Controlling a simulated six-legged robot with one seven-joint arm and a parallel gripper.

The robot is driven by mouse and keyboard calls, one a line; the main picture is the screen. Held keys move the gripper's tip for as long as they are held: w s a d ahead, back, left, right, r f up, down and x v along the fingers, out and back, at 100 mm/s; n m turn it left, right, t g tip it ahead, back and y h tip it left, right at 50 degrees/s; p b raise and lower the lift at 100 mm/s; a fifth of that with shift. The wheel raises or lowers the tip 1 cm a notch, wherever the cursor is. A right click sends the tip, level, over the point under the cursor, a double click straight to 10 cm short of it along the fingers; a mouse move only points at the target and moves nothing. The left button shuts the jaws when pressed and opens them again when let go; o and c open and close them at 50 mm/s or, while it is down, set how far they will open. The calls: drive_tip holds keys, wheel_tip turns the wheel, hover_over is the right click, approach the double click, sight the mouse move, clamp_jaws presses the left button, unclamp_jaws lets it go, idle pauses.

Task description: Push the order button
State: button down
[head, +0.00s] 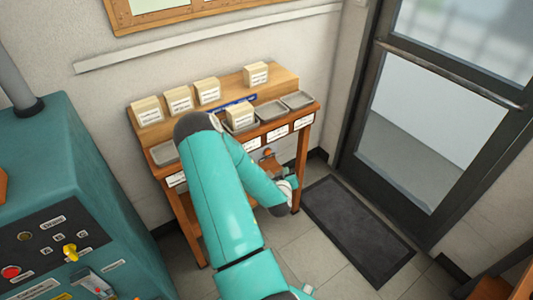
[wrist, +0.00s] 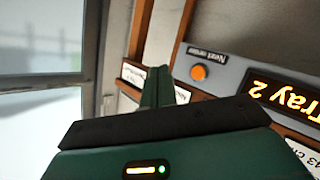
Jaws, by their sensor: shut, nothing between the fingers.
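The order button is a round orange button (wrist: 199,72) on a grey panel, beside a small dark label reading "Next order" (wrist: 208,53) in the wrist view. A dark display (wrist: 290,100) on the same panel shows "Tray 2" in orange. My gripper's green fingers (wrist: 158,72) are shut and empty. In the wrist view their tips appear left of the button, with a visible gap in the picture; the depth between them is unclear. In the head view my gripper (head: 290,184) is at the front right of the wooden bench (head: 285,82), partly hidden by my arm.
Several labelled boxes (head: 207,91) and grey trays (head: 298,99) stand on the bench. A teal machine (head: 60,160) with a control panel is at the left. A glass door (head: 430,110) and a dark floor mat (head: 355,230) are at the right. Floor around the mat is clear.

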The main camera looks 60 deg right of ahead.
sight(271, 152)
drive_tip(key=w+d, duration=0.4)
drive_tip(key=w, duration=0.4)
idle(2.1)
drive_tip(key=shift+w+d, duration=0.2)
drive_tip(key=shift+w, duration=0.15)
drive_tip(key=shift+w+d, duration=0.25)
drive_tip(key=shift+w, duration=0.15)
idle(0.8)
drive_tip(key=shift+s+a, duration=0.45)
drive_tip(key=shift+s, duration=0.35)
drive_tip(key=s, duration=0.1)
drive_tip(key=s+a, duration=0.1)
drive_tip(key=s, duration=0.1)
drive_tip(key=s+a, duration=0.1)
drive_tip(key=shift+s+a, duration=0.15)
drive_tip(key=shift+s, duration=0.1)
